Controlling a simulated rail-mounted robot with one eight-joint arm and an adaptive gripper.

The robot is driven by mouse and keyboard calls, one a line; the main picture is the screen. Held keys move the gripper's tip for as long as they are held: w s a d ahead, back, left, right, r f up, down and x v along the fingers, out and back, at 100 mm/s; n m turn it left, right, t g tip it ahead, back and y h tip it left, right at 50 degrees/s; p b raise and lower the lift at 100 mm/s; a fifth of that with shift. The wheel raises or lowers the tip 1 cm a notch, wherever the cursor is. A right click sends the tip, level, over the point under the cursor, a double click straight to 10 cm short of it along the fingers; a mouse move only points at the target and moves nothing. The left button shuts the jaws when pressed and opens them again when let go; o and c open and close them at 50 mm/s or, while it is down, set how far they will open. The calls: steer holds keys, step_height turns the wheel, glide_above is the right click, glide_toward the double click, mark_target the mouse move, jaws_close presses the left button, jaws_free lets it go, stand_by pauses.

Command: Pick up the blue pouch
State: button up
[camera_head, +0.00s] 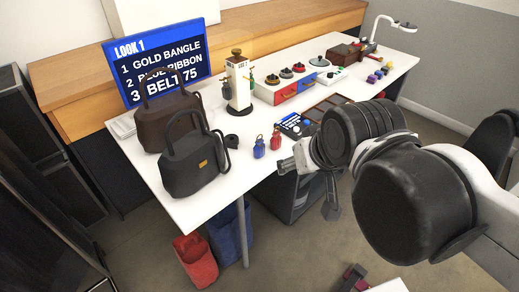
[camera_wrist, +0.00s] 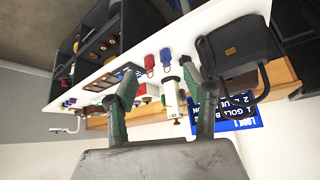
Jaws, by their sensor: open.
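The small blue pouch (camera_head: 259,149) stands near the front edge of the white table, just left of a small red pouch (camera_head: 276,140). In the wrist view, the blue pouch (camera_wrist: 165,56) shows beyond my fingers, beside the red pouch (camera_wrist: 149,63). My gripper (camera_head: 308,188) is right of and nearer than the blue pouch in the head view, apart from it. In the wrist view my gripper (camera_wrist: 160,75) has its two fingers spread with nothing held between them.
A black handbag (camera_head: 190,160) and a brown handbag (camera_head: 160,115) stand left of the pouches. A white stand (camera_head: 239,85) is behind them.

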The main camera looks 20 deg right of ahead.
steer(key=w+r+m+g, duration=0.2)
steer(key=w+r+m, duration=0.1)
steer(key=w, duration=0.4)
steer(key=m+g+p, duration=0.2)
steer(key=m+g, duration=0.3)
steer(key=m, duration=0.4)
glide_above(258, 149)
steer(key=w, duration=0.2)
step_height(258, 149, down, 11)
step_height(258, 149, down, 8)
steer(key=shift+d+r+b, duration=0.1)
steer(key=shift+b, duration=0.75)
steer(key=shift+s+d+f+b, duration=0.1)
steer(key=shift+f+b, duration=0.1)
steer(key=shift+f, duration=0.8)
steer(key=shift+s+f+b, duration=0.15)
steer(key=shift+f, duration=0.9)
steer(key=shift+s+d+f+b, duration=0.1)
steer(key=shift+f+b, duration=0.1)
steer(key=shift+f, duration=0.8)
steer(key=shift+c, duration=0.4)
steer(key=c, duration=1)
steer(key=shift+r+p, duration=0.85)
steer(key=shift+r, duration=4.2)
steer(key=shift+c, duration=0.2)
